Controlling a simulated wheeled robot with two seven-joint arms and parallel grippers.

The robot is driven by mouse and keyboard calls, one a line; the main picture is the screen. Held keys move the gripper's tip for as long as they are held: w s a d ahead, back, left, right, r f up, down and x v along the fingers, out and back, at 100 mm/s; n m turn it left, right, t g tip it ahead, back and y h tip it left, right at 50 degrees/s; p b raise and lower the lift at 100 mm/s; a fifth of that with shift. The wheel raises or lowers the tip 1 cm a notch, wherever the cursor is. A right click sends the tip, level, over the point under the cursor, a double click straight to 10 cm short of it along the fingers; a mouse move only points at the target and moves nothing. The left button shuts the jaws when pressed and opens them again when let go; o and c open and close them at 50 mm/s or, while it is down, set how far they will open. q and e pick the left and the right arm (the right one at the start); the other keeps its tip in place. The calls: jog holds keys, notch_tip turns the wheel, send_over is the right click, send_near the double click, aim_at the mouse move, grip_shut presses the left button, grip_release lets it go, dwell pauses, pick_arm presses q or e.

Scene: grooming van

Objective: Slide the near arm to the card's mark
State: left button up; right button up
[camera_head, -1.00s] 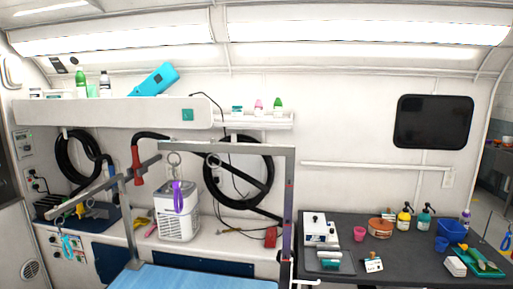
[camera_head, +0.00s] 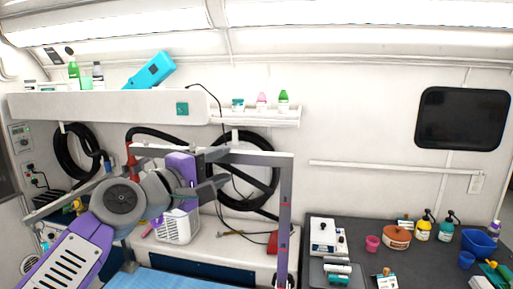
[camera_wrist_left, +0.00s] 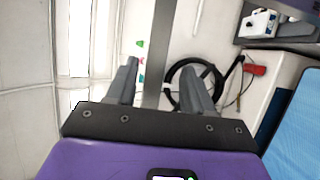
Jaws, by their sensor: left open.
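A grey grooming arm stands at the table's right end: its upright post (camera_head: 285,210) has red marks, and its crossbar (camera_head: 262,158) runs left from the top. My left gripper (camera_head: 218,186) is open, just below and left of the crossbar's visible part, with its fingers pointing right. In the left wrist view, a grey bar (camera_wrist_left: 161,50) passes between the open fingers (camera_wrist_left: 160,85); contact cannot be told. My right gripper is not in view.
The blue table top (camera_head: 185,283) lies below my left arm. The dark counter (camera_head: 345,225) holds a white device (camera_head: 322,236), a pink cup (camera_head: 373,243) and several bottles. Hose coils hang on the wall.

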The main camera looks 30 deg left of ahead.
aim_at(241, 154)
pick_arm(q)
jog(key=shift+w+r, duration=0.15)
jog(key=shift+r, duration=0.05)
jog(key=shift+w+d, duration=0.1)
jog(key=shift+w, duration=0.15)
jog(key=shift+w+d+p, duration=0.15)
jog(key=shift+w+p, duration=0.1)
jog(key=shift+w, duration=0.8)
jog(key=shift+w+d+p, duration=0.2)
jog(key=shift+w+p, duration=0.1)
jog(key=shift+w, duration=0.75)
jog(key=shift+w+d+p, duration=0.15)
jog(key=shift+w+p, duration=0.1)
jog(key=shift+w, duration=0.8)
jog(key=shift+c, duration=0.4)
grip_shut()
